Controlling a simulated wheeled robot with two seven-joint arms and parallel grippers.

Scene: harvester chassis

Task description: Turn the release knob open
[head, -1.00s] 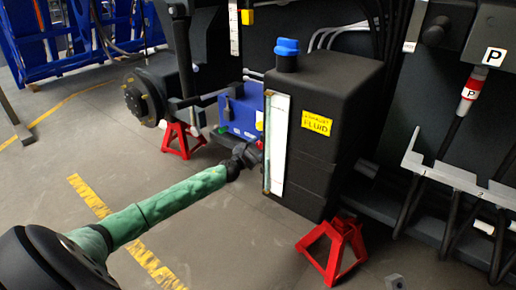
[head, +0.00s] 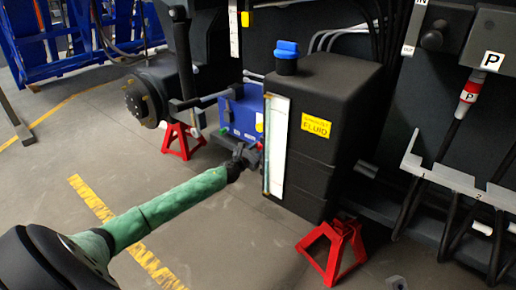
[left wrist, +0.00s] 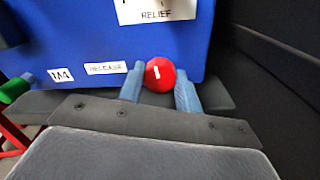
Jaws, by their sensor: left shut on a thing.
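The release knob (left wrist: 160,74) is a round red knob with a white mark that stands nearly upright, slightly tilted. It sits on the front of a blue box (left wrist: 60,45), low and right of centre, beside a white RELEASE label (left wrist: 106,68). The blue box also shows in the head view (head: 240,112). My left gripper (left wrist: 160,84) has one finger on each side of the knob and is shut on it. In the head view, my left gripper (head: 246,154) reaches the lower right front of the box, and the knob is mostly hidden there. My right gripper is out of view.
A black fluid tank (head: 345,90) with a blue cap (head: 287,49) stands close to the right of the box. Red stands (head: 335,250) are on the floor. A green knob (left wrist: 14,89) is at the left in the wrist view. The floor at front is open.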

